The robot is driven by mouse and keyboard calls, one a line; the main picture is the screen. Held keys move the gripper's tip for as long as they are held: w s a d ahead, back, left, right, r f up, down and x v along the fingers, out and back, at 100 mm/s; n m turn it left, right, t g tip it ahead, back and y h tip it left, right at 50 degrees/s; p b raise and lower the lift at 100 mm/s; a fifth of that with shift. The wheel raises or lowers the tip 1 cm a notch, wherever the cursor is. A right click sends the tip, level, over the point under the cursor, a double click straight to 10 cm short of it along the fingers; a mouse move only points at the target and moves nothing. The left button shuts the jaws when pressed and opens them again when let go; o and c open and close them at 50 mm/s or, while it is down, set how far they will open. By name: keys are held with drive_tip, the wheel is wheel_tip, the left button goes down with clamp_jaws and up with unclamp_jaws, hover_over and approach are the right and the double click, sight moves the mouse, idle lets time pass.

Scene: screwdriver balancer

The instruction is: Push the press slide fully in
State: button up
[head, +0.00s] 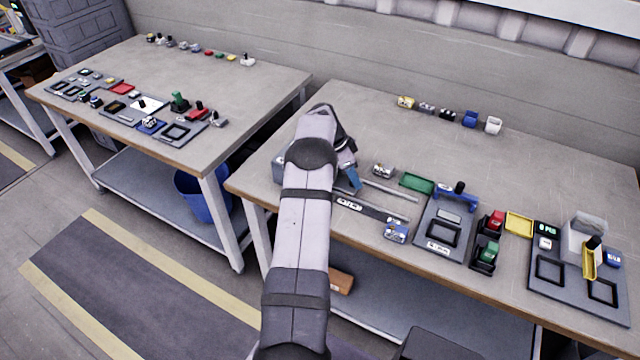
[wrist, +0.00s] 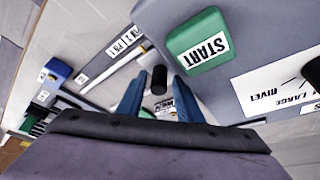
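In the wrist view my gripper (wrist: 160,88) shows two blue fingers, spread apart. A short black cylindrical handle (wrist: 159,74) stands between or just beyond the fingertips; a gap shows on either side of it. It looks like the handle of the press slide, but I cannot tell how far in the slide is. The grey press body (wrist: 235,35) lies beside it, with a green START button (wrist: 198,42) and a white label (wrist: 285,88). In the head view my arm hides most of the press; one blue finger of my gripper (head: 350,178) shows at its right side.
Right of my gripper are metal rods (head: 390,190), a black labelled strip (head: 370,207), a green tray (head: 416,183) and a grey fixture plate (head: 445,228). Another fixture (head: 580,300) stands at the far right. The bench top behind is mostly clear.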

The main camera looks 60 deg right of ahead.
drive_tip(key=shift+r, duration=0.1)
drive_tip(key=s+p, duration=0.1)
drive_tip(key=p, duration=0.1)
drive_tip(key=shift+s+r+p, duration=0.1)
drive_tip(key=shift+s+p, duration=0.05)
drive_tip(key=shift+p, duration=0.15)
drive_tip(key=shift+r+b, duration=0.2)
drive_tip(key=shift+b, duration=0.3)
drive_tip(key=w+a+r+n, duration=0.2)
drive_tip(key=w+a+r, duration=0.3)
drive_tip(key=r, duration=0.4)
drive_tip(key=w+a+f+n+b, duration=0.1)
drive_tip(key=w+a+n, duration=0.3)
drive_tip(key=a, duration=0.4)
drive_tip(key=w+a+f+n+t+b, duration=0.1)
drive_tip(key=w+a+f+n+b, duration=0.1)
drive_tip(key=a, duration=0.7)
drive_tip(key=w+a+f+n+t+y+b, duration=0.1)
drive_tip(key=w+a+n+b, duration=0.3)
drive_tip(key=a, duration=0.5)
drive_tip(key=shift+w+a+f+n, duration=0.2)
drive_tip(key=shift+w+f+n, duration=0.15)
drive_tip(key=shift+w+n, duration=0.7)
drive_tip(key=shift+w+m, duration=0.2)
drive_tip(key=shift+m, duration=0.05)
